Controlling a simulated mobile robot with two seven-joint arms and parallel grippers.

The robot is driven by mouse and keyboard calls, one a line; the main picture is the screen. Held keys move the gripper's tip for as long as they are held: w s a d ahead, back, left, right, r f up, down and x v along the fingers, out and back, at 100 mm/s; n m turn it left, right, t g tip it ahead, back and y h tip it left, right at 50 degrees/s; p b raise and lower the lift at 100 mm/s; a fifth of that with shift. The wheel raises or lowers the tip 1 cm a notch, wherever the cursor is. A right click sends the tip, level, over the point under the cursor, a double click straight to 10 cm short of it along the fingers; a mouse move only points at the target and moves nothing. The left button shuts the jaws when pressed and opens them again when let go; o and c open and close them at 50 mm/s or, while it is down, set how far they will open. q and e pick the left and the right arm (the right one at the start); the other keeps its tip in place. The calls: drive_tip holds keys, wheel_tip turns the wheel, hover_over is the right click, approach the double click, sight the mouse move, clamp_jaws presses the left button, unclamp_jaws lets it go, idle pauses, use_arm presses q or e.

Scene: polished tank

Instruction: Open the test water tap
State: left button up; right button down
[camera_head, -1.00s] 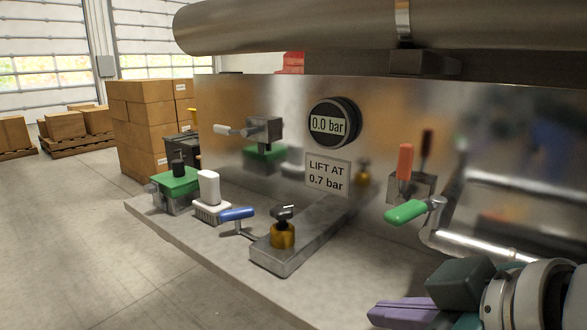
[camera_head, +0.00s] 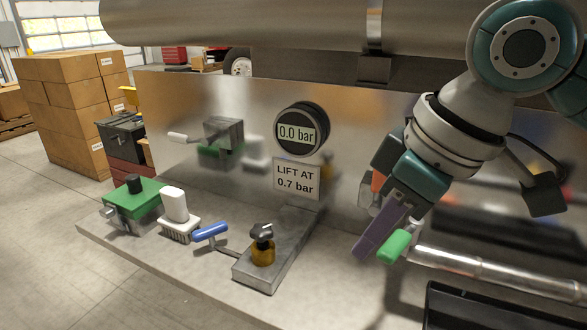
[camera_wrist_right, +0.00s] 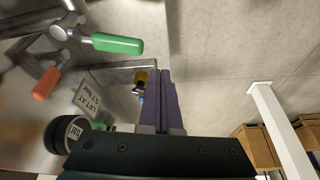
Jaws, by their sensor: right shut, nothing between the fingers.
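A green lever handle (camera_head: 394,247) sits at the near end of a steel pipe on the tank's right side; it also shows in the wrist view (camera_wrist_right: 118,44). An orange lever (camera_head: 378,181) stands above it, mostly hidden by my gripper, and shows clearly in the wrist view (camera_wrist_right: 46,84). Which lever is the test water tap, I cannot tell. My right gripper (camera_head: 367,250), with purple fingers, is shut and empty. Its fingers point down just left of the green handle in the head view; contact cannot be told. In the wrist view the fingers (camera_wrist_right: 158,100) are together, apart from both levers. My left gripper is out of view.
The round gauge (camera_head: 302,129) reads 0.0 bar, above a sign (camera_head: 296,180) saying LIFT AT 0.7 bar. A brass valve with a black knob (camera_head: 263,250) stands on a grey block. A blue-handled tool (camera_head: 210,232), white brush (camera_head: 175,206) and green-topped box (camera_head: 134,198) lie left.

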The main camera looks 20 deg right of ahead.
sight(401, 245)
drive_tip(key=w+d+r+m+p, duration=0.1)
drive_tip(key=w+d+r, duration=0.1)
drive_tip(key=d+r, duration=0.15)
drive_tip(key=w+d+r+p, duration=0.1)
drive_tip(key=w+d+r, duration=0.1)
drive_tip(key=r, duration=0.3)
use_arm(q)
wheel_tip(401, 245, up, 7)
drive_tip(key=p, duration=0.3)
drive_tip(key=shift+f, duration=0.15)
use_arm(e)
wheel_tip(401, 245, down, 10)
drive_tip(key=s, duration=0.1)
drive_tip(key=shift+a+f, duration=0.15)
drive_tip(key=shift+f, duration=0.05)
